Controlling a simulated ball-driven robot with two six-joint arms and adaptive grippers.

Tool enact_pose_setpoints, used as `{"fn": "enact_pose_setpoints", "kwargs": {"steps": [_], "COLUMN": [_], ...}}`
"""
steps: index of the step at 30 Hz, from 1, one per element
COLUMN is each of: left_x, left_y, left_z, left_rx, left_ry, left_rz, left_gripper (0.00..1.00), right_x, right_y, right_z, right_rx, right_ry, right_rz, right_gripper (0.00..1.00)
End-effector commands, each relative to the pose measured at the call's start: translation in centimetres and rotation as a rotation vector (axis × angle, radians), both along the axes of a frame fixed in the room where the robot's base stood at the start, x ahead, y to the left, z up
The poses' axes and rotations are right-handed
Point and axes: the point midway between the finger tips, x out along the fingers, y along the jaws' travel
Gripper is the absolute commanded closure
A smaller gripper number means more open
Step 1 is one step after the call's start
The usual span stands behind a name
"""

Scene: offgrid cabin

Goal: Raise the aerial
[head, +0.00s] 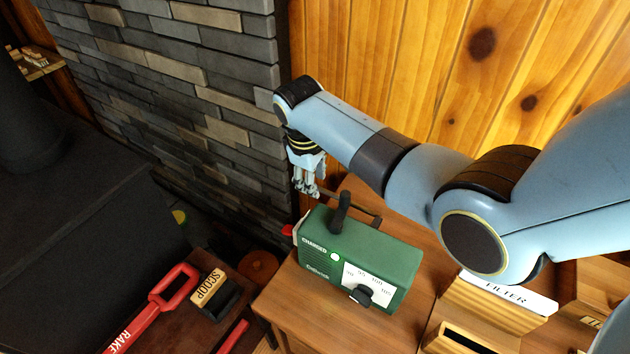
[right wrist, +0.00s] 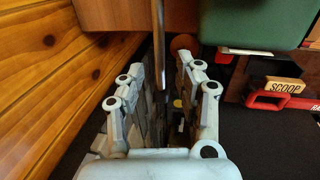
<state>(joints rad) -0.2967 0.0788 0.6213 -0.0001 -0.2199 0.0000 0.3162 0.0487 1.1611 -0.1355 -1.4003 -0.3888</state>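My right gripper (head: 308,190) points down at the radio's back left corner. In the right wrist view the right gripper (right wrist: 165,75) is open, with the aerial (right wrist: 158,35) running between its fingers without clear contact. The radio (right wrist: 268,22) is at upper right there. My left gripper is not in view.
The stone wall (head: 190,90) and wood panelling (head: 400,60) stand close behind my right arm. A wooden box labelled FILTER (head: 505,292) is right of the radio.

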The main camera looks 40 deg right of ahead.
Motion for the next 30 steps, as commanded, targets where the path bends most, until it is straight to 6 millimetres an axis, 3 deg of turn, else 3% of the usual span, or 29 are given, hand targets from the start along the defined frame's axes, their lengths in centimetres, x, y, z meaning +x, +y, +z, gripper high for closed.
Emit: {"fn": "enact_pose_setpoints", "kwargs": {"steps": [3, 12, 20, 30], "left_x": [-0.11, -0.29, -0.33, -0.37], "left_y": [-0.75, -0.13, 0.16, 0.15], "left_z": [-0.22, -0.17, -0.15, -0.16], "left_rx": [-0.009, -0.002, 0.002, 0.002], "left_ry": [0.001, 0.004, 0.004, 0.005], "left_rz": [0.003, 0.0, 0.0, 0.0], "left_gripper": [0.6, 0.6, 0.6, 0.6], "right_x": [0.06, 0.07, 0.06, 0.05], "right_y": [-0.2, -0.26, -0.23, -0.23], "right_z": [-0.94, -1.18, -1.17, -1.17], "right_rx": [0.0, 0.0, 0.0, 0.0], "right_ry": [0.0, 0.0, 0.0, 0.0], "right_rz": [0.0, -0.001, -0.001, -0.001], "right_gripper": [0.66, 0.66, 0.98, 1.0]}}
